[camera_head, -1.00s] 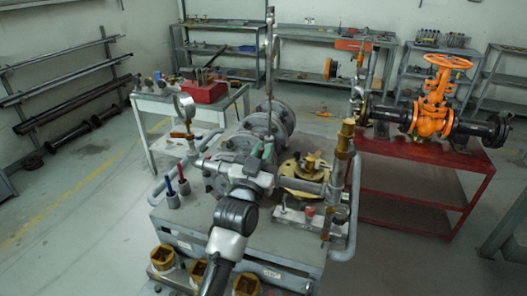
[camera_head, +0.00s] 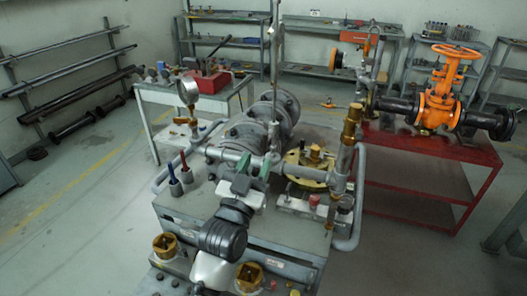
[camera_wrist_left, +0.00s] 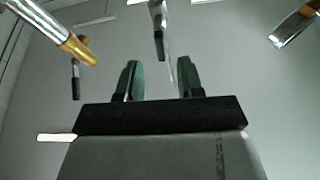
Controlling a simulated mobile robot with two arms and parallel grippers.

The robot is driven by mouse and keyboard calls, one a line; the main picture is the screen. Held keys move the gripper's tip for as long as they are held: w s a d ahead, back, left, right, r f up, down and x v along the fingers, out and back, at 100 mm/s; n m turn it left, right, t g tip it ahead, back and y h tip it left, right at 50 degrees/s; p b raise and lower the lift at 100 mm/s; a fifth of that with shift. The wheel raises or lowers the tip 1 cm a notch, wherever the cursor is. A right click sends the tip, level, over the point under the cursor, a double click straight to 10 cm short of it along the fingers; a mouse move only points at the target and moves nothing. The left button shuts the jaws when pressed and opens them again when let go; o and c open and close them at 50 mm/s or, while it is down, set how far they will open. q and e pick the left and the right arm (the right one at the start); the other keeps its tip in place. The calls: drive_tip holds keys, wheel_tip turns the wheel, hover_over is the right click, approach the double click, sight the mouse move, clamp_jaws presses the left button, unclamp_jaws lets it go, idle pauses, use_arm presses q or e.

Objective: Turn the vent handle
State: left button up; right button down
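My left gripper (camera_head: 254,168) is over the grey pipe assembly, its two green-tipped fingers spread apart. In the left wrist view the fingers (camera_wrist_left: 159,82) stand open with nothing between their pads. A metal lever-like piece (camera_wrist_left: 158,28) shows beyond them, near the top middle; it may be the vent handle, but I cannot tell for sure. In the head view a thin upright rod (camera_head: 274,80) rises just beyond the gripper. The horizontal grey pipe (camera_head: 305,171) runs behind the fingers, partly hidden by them. My right gripper is out of view.
A pressure gauge (camera_head: 187,91) stands to the left, and a brass-topped upright pipe (camera_head: 348,130) to the right. A brass flange (camera_head: 303,172) sits on the grey bench (camera_head: 185,222). An orange gate valve (camera_head: 440,95) is on the red table (camera_head: 410,166). Open floor lies left.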

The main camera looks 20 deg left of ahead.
use_arm(q)
drive_tip(key=shift+v, duration=1.5)
drive_tip(key=shift+f, duration=0.1)
